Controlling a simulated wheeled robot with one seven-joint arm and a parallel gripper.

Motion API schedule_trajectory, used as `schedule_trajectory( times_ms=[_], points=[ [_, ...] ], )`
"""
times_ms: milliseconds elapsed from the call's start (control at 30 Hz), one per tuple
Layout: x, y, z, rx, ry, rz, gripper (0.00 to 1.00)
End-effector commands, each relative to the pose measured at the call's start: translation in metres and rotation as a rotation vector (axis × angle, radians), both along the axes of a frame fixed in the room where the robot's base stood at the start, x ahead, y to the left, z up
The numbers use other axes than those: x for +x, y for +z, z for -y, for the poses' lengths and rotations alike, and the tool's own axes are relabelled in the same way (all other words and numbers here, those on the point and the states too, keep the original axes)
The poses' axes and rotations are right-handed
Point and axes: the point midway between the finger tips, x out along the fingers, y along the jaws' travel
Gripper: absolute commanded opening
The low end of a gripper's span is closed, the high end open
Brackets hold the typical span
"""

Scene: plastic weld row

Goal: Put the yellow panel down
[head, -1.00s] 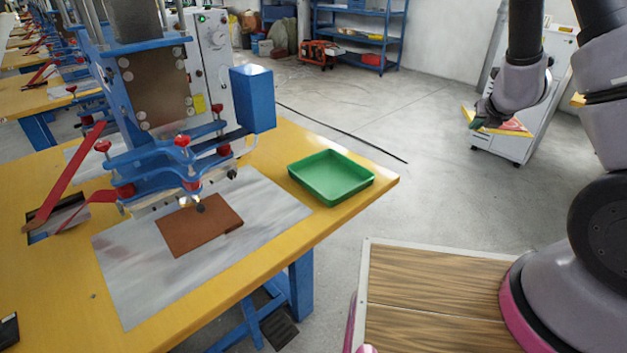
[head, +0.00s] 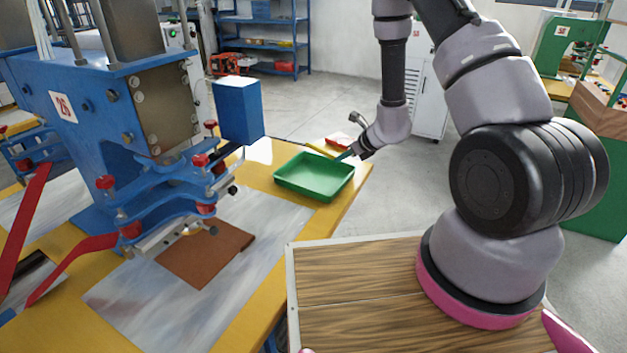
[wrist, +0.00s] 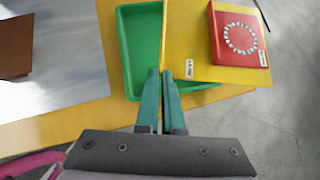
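The yellow panel (head: 322,149) shows at the far side of the green tray, partly hidden by my gripper. In the wrist view the yellow panel (wrist: 190,45) carries a red square with a ring of white marks (wrist: 240,37) and small white labels. My gripper (head: 347,155) is at the tray's right far corner. Its green fingers (wrist: 165,75) are close together on the panel's near left edge. In the wrist view the panel overlaps the right part of the green tray (wrist: 127,60). I cannot tell whether the panel touches the table or tray.
The green tray (head: 303,192) sits on the yellow table (head: 345,205) near its right edge. A blue press (head: 140,110) stands left, with a brown plate (head: 200,258) on a grey sheet (head: 120,300) below it. Open floor lies beyond the table's right edge.

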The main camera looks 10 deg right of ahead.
Motion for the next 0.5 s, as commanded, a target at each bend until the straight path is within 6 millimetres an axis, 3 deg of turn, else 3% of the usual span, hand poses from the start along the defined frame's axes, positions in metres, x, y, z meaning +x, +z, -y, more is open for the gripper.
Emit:
schedule_trajectory(
  times_ms=[200, 333, 500],
  points=[
    [-0.003, -0.025, -0.04, 0.001, 0.202, 0.003, 0.0],
    [-0.004, -0.031, -0.05, -0.002, 0.25, 0.002, 0.0],
    [-0.005, -0.061, -0.053, -0.001, 0.26, -0.002, 0.0]
  ],
)
